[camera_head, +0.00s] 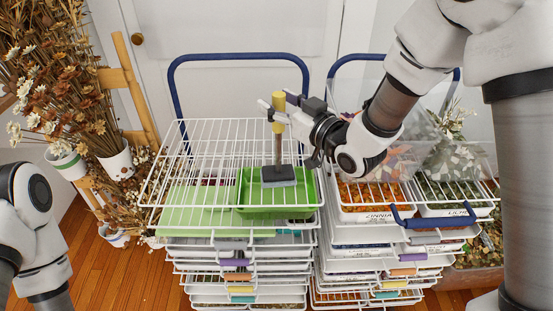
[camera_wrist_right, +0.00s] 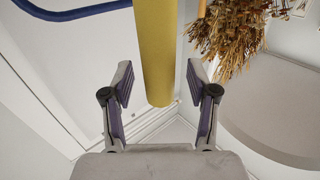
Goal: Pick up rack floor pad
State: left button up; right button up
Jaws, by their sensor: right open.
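The pad (camera_head: 278,176) is a flat dark-grey block with an upright post and a yellow handle (camera_head: 278,103). It appears to rest at a green tray (camera_head: 244,200) on the left wire rack; wires partly cover the tray. My right gripper (camera_head: 272,112) comes in from the right at the handle's height, with its jaws open. In the right wrist view the yellow handle (camera_wrist_right: 155,45) hangs between the two spread fingers, with a gap on each side. My left arm shows at the left edge, but its gripper is out of view.
White wire racks (camera_head: 190,130) are stacked in two columns, with blue hoop handles (camera_head: 240,57) behind. The right stack holds trays of orange (camera_head: 372,190) and green plant material. Dried flowers (camera_head: 60,80) stand at left. Wood floor (camera_head: 130,275) is clear at lower left.

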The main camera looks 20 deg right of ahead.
jog(key=shift+w+a+f, duration=0.1)
jog(key=shift+w+a, duration=0.05)
jog(key=shift+w, duration=0.2)
jog(key=shift+s+r, duration=0.25)
jog(key=shift+s, duration=0.15)
jog(key=shift+c, duration=0.7)
jog(key=shift+s+d, duration=0.1)
jog(key=shift+d, duration=0.1)
jog(key=c, duration=0.6)
jog(key=shift+f, duration=0.1)
grip_shut()
jog(key=shift+a, duration=0.1)
